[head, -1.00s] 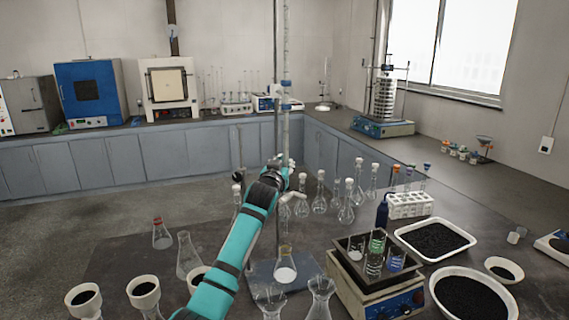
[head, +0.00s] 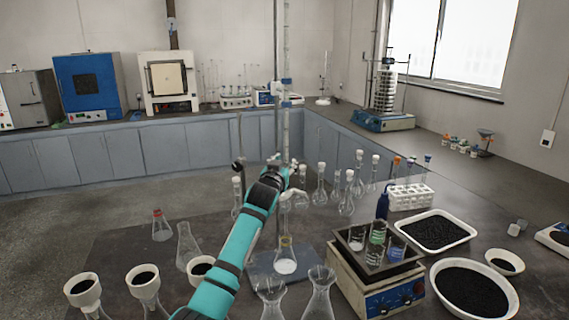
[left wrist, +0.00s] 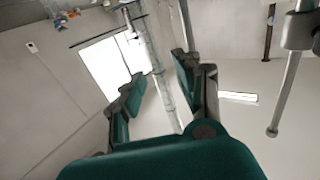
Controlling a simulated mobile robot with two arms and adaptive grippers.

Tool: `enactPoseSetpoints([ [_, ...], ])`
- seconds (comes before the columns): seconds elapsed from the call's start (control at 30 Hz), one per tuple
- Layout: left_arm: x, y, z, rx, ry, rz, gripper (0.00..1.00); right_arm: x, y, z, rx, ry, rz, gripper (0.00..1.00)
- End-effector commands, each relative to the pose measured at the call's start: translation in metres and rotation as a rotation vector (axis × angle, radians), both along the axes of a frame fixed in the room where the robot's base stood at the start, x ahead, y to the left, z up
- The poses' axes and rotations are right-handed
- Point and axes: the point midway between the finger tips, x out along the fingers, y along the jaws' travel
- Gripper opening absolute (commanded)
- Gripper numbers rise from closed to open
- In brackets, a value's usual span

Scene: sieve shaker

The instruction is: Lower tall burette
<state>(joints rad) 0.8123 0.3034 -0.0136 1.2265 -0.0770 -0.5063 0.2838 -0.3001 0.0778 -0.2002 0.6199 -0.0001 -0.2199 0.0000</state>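The tall burette (head: 286,60) is a clear upright glass tube at the middle of the head view, with blue fittings partway up. It stands above a flask (head: 285,266) with pale contents on the stand's dark base plate (head: 257,269). My left gripper (head: 292,178) is at the lower part of the burette. In the left wrist view the burette (left wrist: 148,55) passes between the spread fingers of my left gripper (left wrist: 158,75), with gaps visible beside it. Contact is not visible. The arm hides part of the stand. My right gripper is not in view.
Several stoppered flasks (head: 346,198) stand just right of the gripper. A hotplate-like device (head: 362,290) with small beakers is at front right, beside a tray of black grains (head: 468,236). Flasks and funnels crowd the front. In the left wrist view a rod (left wrist: 287,90) hangs at right.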

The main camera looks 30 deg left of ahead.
Motion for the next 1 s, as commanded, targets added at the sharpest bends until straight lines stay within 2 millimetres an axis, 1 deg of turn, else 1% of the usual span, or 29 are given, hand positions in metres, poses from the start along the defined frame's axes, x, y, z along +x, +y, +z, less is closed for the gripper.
enactPoseSetpoints([
  [0.47,-0.001,0.000,0.004,0.001,-0.006,0.000,0.42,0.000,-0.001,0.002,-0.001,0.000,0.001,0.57],
  [0.57,-0.009,-0.002,0.006,0.001,-0.007,0.000,0.42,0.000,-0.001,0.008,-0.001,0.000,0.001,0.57],
  [0.8,-0.037,-0.010,0.006,0.001,-0.007,-0.001,0.42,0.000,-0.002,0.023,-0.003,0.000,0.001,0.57],
  [1.0,-0.056,-0.014,0.006,0.001,-0.007,0.000,0.42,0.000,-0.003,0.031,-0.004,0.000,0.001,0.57],
])
